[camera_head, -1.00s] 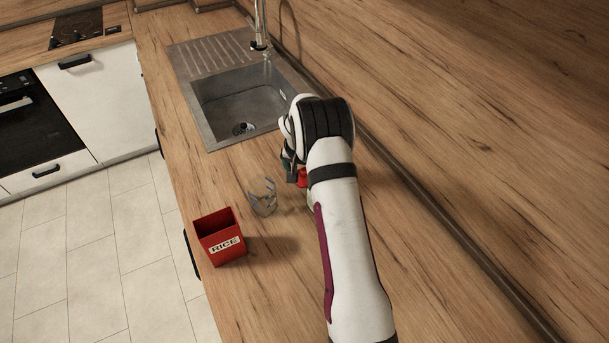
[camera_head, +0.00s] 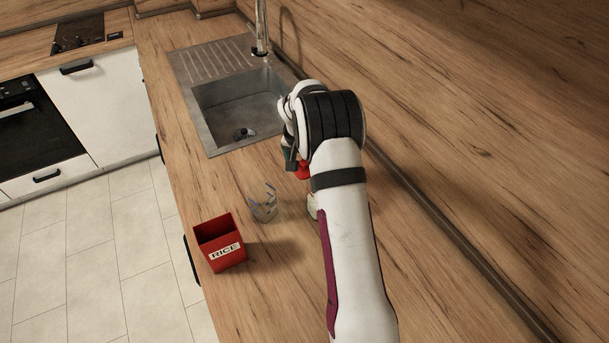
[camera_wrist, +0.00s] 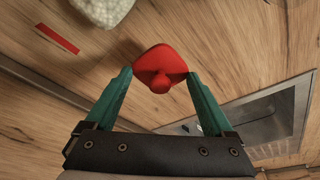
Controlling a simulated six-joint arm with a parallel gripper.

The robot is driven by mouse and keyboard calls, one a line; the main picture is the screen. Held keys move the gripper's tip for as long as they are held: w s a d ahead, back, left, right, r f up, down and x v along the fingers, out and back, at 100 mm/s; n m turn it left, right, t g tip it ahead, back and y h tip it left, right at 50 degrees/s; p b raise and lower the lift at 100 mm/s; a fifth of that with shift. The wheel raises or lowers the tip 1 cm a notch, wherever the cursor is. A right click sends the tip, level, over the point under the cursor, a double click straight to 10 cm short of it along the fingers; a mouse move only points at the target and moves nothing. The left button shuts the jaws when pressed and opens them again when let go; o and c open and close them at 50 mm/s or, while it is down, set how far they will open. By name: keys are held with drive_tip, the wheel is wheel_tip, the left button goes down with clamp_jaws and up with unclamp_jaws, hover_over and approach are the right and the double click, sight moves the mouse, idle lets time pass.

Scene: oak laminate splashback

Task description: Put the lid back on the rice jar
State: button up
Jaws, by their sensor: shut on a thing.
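The red rice jar (camera_head: 220,246), labelled RICE, stands upright and open-topped near the counter's front edge. In the head view the lid (camera_head: 303,171) shows just below my gripper (camera_head: 293,160), to the right of the jar and further back. The lid is held above the counter, apart from the jar. My arm hides part of the lid and gripper in the head view.
A clear glass with blue marks (camera_head: 264,207) stands between the jar and my arm. A pale speckled object (camera_wrist: 103,8) is partly hidden by my arm in the head view. A flat red strip (camera_wrist: 57,38) lies on the wood. The sink (camera_head: 238,105) is behind.

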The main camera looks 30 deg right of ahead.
drive_tip(key=v, duration=0.2)
drive_tip(key=d+v, duration=0.1)
drive_tip(key=v, duration=0.4)
drive_tip(key=shift+s+d+r, duration=0.15)
drive_tip(key=shift+s+r, duration=0.05)
drive_tip(key=shift+s, duration=0.25)
drive_tip(key=s+r, duration=0.6)
drive_tip(key=s, duration=0.2)
drive_tip(key=shift+w+a+f, duration=0.1)
drive_tip(key=shift+a+f, duration=0.05)
drive_tip(key=shift+f, duration=0.85)
drive_tip(key=shift+a+f, duration=0.15)
drive_tip(key=shift+f, duration=0.85)
drive_tip(key=shift+a+f, duration=0.2)
drive_tip(key=shift+f, duration=0.8)
drive_tip(key=shift+f, duration=0.1)
drive_tip(key=o, duration=1)
drive_tip(key=shift+o, duration=0.2)
wheel_tip(320, 180, up, 7)
